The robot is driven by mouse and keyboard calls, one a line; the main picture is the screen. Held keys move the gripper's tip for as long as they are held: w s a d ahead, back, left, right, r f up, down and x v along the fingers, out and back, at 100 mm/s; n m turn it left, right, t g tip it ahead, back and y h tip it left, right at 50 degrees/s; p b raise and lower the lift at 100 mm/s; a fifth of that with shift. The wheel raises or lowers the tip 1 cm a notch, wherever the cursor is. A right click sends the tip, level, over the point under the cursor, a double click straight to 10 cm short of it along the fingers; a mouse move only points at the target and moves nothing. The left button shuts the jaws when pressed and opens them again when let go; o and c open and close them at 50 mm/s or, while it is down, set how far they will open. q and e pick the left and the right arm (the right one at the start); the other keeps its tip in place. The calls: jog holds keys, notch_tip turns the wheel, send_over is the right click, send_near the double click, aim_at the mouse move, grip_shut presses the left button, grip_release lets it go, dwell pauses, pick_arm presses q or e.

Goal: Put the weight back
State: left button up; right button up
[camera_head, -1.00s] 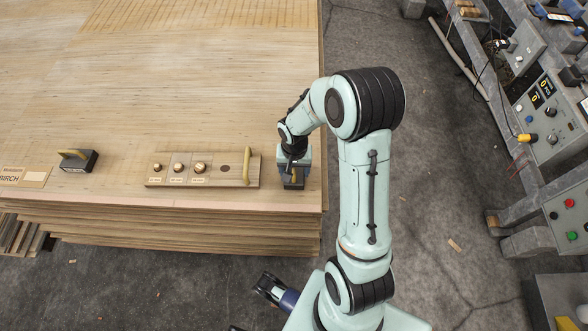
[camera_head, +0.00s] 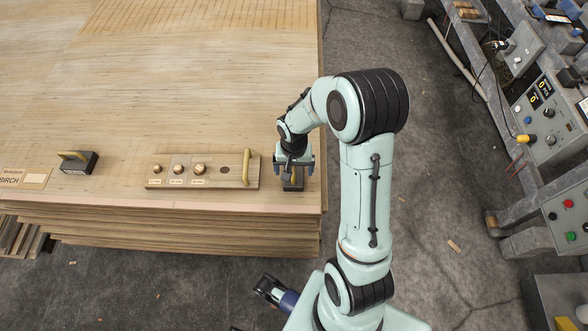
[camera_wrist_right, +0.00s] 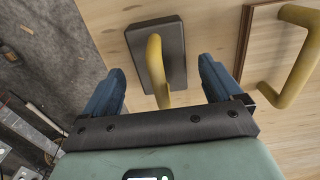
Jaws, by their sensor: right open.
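A dark block weight with a yellow handle (camera_head: 293,183) sits upright on the veneer stack near its right front corner. My right gripper (camera_head: 294,164) is directly over it. In the right wrist view the gripper (camera_wrist_right: 158,78) is open, with one blue finger on each side of the yellow handle (camera_wrist_right: 156,65) and a gap on both sides. A wooden weight board (camera_head: 208,184) lies just left of it, with several brass weights (camera_head: 199,169) in a row, an empty round hole (camera_head: 225,170) and a yellow handle (camera_head: 246,168).
The stack top (camera_head: 200,90) behind the board is clear. A control bench (camera_head: 545,110) stands at right across the floor.

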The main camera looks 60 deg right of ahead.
pick_arm(q)
jog(key=shift+s+r+p, duration=0.4)
jog(key=shift+r+p, duration=0.35)
jog(key=shift+p, duration=0.1)
pick_arm(e)
notch_tip(320, 180, up, 10)
jog(key=shift+r, duration=0.15)
jog(key=shift+s, duration=0.1)
